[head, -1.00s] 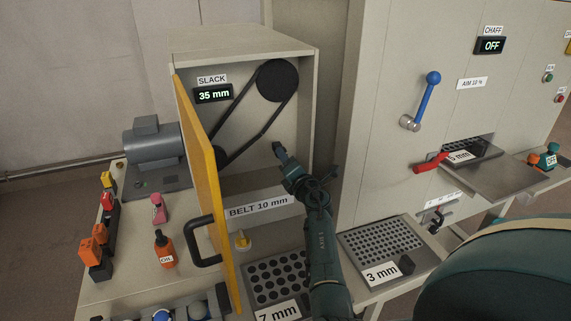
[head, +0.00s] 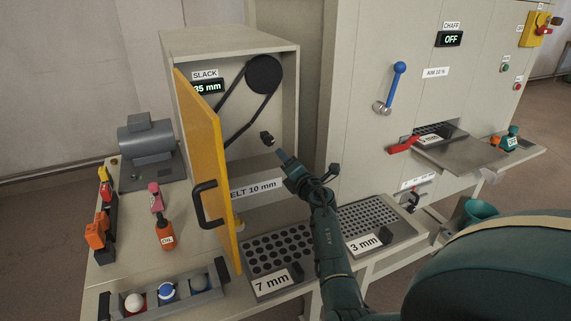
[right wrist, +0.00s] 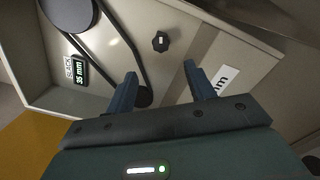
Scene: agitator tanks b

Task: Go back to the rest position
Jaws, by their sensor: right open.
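My right gripper (head: 281,156) is in front of the open belt housing (head: 230,39). In the right wrist view its two blue fingers (right wrist: 160,80) are apart with nothing between them. A black knob (head: 267,138) on the housing's back wall is just beyond the fingertips, apart from them; it also shows in the right wrist view (right wrist: 160,41). The black belt (head: 240,130) runs over an upper pulley (head: 264,74). The slack display (head: 208,88) reads 35 mm. My left gripper is out of view.
The yellow door (head: 205,150) with its black handle (head: 207,205) stands open left of my right arm. Sieves marked 7 mm (head: 262,246) and 3 mm (head: 398,232) lie below the arm. A red lever (head: 402,145) and a tray (head: 480,153) stick out at right.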

